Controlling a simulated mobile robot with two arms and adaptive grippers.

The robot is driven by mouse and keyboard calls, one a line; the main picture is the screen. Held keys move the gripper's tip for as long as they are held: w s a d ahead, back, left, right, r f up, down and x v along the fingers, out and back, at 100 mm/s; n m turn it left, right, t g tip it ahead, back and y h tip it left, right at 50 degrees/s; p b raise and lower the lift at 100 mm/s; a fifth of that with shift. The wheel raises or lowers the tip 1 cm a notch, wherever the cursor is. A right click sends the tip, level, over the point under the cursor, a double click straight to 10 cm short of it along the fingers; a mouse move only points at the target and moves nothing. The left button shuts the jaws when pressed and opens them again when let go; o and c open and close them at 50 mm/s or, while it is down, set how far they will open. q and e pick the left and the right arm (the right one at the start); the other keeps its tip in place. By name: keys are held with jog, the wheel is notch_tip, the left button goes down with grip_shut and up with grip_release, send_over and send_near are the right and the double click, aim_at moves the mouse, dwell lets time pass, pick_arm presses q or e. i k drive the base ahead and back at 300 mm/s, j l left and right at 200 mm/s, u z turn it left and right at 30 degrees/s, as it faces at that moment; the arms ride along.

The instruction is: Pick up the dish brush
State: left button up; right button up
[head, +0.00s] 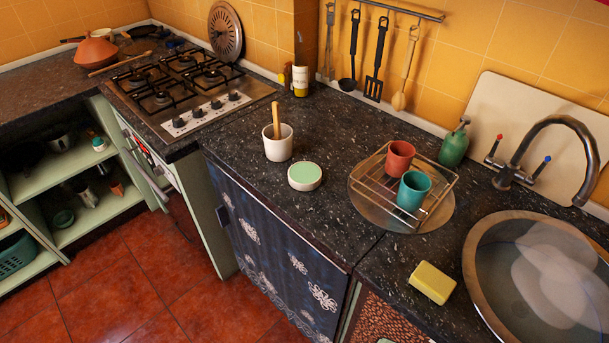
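A wooden handle (276,119) stands up out of a white cup (278,147) on the dark speckled counter, between the stove and the dish rack. The lower end of the handle is hidden inside the cup, so I cannot tell whether it is the dish brush. I see no other thing that is clearly a dish brush. Neither of my grippers is in view.
A round white pot with a green top (304,175) is beside the cup. A wire rack (369,179) holds a red and a teal cup. A yellow sponge (432,283) lies near the sink (473,262). Utensils hang on the wall. The stove (185,88) is left.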

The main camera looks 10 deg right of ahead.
aim_at(275, 105)
jog(key=i+j+z, duration=0.1)
jog(key=j+z, duration=0.25)
jog(key=i+j+z, duration=0.1)
jog(key=z, duration=0.25)
jog(key=j+z, duration=0.3)
jog(key=i+j, duration=0.05)
